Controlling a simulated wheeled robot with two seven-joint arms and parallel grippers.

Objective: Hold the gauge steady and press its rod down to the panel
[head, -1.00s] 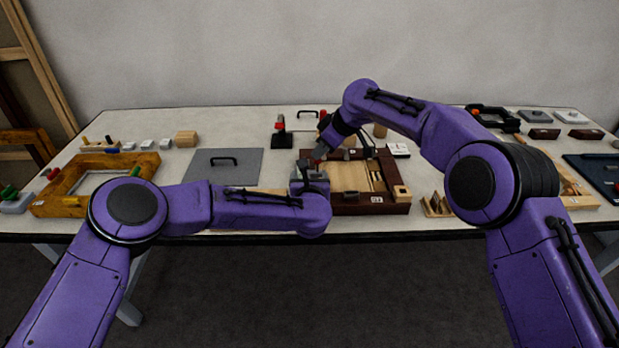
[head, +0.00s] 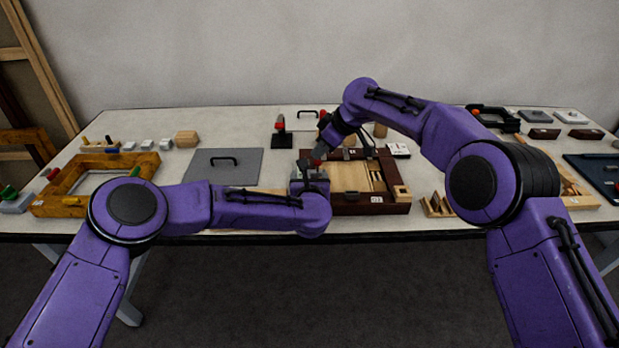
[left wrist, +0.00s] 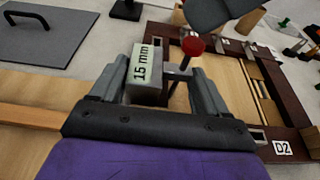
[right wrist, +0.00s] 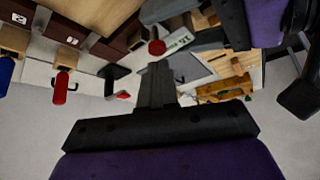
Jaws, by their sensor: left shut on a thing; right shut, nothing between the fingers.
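The gauge (left wrist: 143,72) is a grey block marked 15 mm, held between the fingers of my left gripper (left wrist: 162,88). The rod (left wrist: 184,66) beside it is topped by a red knob (left wrist: 193,46), which also shows in the head view (head: 318,161). The panel (head: 348,178) is pale wood in a dark brown frame marked D2. My right gripper (right wrist: 155,75) is shut and empty, its tips close to the red knob (right wrist: 156,47); I cannot tell whether they touch. The rod's lower end is hidden.
A grey plate with a black handle (head: 230,167) lies left of the frame. A black stand with a red top (head: 281,130) is behind it. An orange-brown wooden frame (head: 60,190) lies far left. A small slotted wooden block (head: 436,207) is just right of the panel frame.

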